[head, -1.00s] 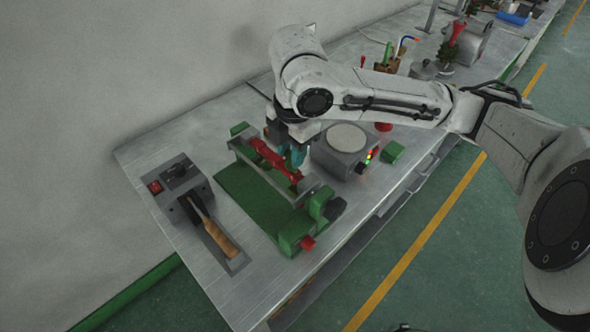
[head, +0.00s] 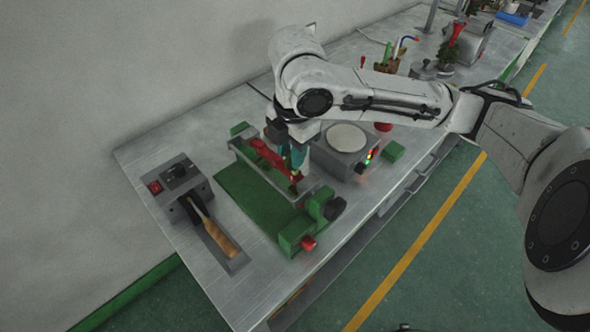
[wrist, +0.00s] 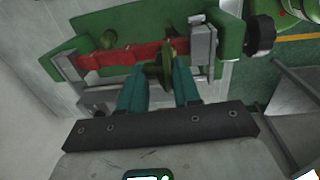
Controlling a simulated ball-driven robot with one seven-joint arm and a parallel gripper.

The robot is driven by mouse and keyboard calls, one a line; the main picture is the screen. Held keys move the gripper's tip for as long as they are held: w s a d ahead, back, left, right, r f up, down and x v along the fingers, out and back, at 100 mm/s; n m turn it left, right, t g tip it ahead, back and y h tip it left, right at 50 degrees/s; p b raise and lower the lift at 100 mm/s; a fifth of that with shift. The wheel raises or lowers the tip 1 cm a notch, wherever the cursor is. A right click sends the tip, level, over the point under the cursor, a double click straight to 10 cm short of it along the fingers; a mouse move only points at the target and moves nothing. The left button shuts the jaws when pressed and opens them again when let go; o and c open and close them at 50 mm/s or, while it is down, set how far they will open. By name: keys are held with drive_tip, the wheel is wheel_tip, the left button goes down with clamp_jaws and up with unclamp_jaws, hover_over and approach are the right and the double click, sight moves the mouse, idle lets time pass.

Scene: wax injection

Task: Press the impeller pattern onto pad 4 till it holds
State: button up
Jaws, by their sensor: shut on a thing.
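My gripper (wrist: 161,76) has its two teal fingers shut on the olive-green impeller pattern (wrist: 158,73), seen in the wrist view. The pattern stands close against the red bar (wrist: 125,56), towards the bar's right end. I cannot tell whether they touch, or which pad it faces. The red bar lies across the green fixture (wrist: 125,20), with metal side brackets at its ends. In the head view my gripper (head: 299,157) is beside the red bar (head: 268,155) above the green fixture (head: 245,200); the held pattern is mostly hidden there.
A grey unit with a round pale plate (head: 346,138) stands right behind my gripper. A grey box with a wooden-handled tool (head: 222,240) is at the left. A dark knob (head: 334,209) sticks out at the fixture's front right. A green block (head: 393,151) lies further right.

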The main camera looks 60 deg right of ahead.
drive_tip(key=shift+f, duration=0.1)
drive_tip(key=o, duration=1.1)
drive_tip(key=shift+o, duration=0.5)
drive_tip(key=o, duration=0.5)
drive_tip(key=shift+c, duration=0.2)
drive_tip(key=shift+r, duration=0.2)
drive_tip(key=shift+r+p, duration=3)
drive_tip(key=shift+r, duration=0.4)
drive_tip(key=shift+s+f, duration=0.1)
